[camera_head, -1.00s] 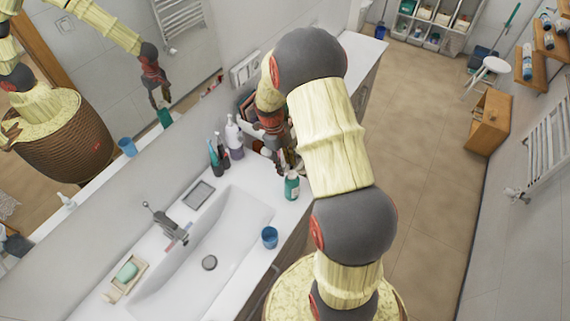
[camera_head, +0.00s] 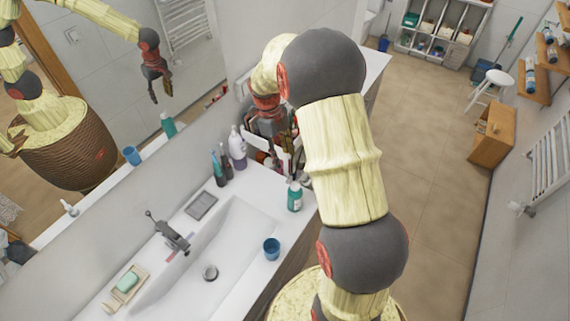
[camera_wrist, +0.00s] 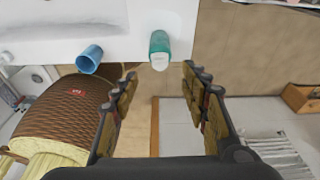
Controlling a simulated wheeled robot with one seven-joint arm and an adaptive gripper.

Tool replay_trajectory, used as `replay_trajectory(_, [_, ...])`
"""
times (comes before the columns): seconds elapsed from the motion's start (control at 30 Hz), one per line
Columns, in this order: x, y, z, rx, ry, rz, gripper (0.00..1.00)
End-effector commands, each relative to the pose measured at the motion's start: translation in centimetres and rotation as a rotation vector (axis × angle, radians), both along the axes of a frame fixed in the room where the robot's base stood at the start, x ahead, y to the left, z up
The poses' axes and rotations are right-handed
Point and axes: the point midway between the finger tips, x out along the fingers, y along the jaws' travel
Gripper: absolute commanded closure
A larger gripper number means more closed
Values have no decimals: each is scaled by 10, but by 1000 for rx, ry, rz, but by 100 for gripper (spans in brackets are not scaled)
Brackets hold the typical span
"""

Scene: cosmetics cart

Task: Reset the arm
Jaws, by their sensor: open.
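My arm reaches over the right part of the white counter in the head view. My gripper (camera_head: 282,150) is near the mirror wall, above the counter and behind the teal bottle (camera_head: 294,196); my arm partly hides it. In the wrist view my gripper (camera_wrist: 160,82) has its two fingers spread wide with nothing between them. The teal bottle with its pale cap (camera_wrist: 159,50) stands beyond the fingertips, apart from them.
A blue cup (camera_head: 271,248) stands by the sink (camera_head: 228,250). Several bottles, including a purple-and-white one (camera_head: 237,148), stand by the mirror left of my gripper. A soap dish (camera_head: 124,288) and faucet (camera_head: 168,235) are farther left. Open floor (camera_head: 430,190) lies right.

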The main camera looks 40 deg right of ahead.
Motion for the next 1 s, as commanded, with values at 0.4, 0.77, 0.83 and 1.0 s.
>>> replay_trajectory(0.4, [3, 1, 13, 0, 1, 1, 55])
replay_trajectory(0.77, [3, 1, 13, 2, 2, 6, 55])
replay_trajectory(0.83, [3, 1, 13, 7, 4, 32, 55])
replay_trajectory(1.0, [4, 1, 13, 46, 13, 229, 55])
